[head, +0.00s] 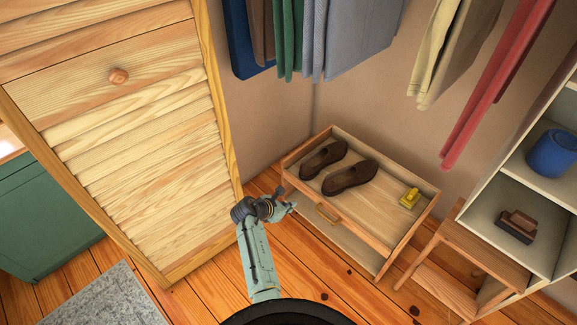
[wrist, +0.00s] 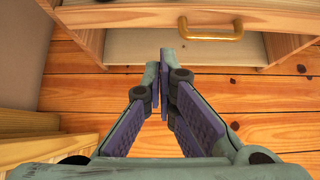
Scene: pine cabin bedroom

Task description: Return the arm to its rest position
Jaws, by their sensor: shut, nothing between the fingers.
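My arm (head: 257,262) reaches forward from the bottom of the head view, low over the wooden floor. My gripper (head: 291,202) is at its end, just left of the front of a low wooden shoe unit (head: 358,240). In the wrist view my gripper (wrist: 162,62) is shut and empty, with its fingertips together. The fingers point toward the open lower space of the unit, below its brass handle (wrist: 210,28). I cannot tell whether the fingertips touch the unit.
Brown shoes (head: 350,176) and a yellow object (head: 409,198) lie on top of the unit. A slatted pine door (head: 150,165) stands close on the left. A wooden stool (head: 470,250) and shelves (head: 510,205) are on the right. Clothes (head: 365,35) hang above. Floor (head: 215,290) is clear around my arm.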

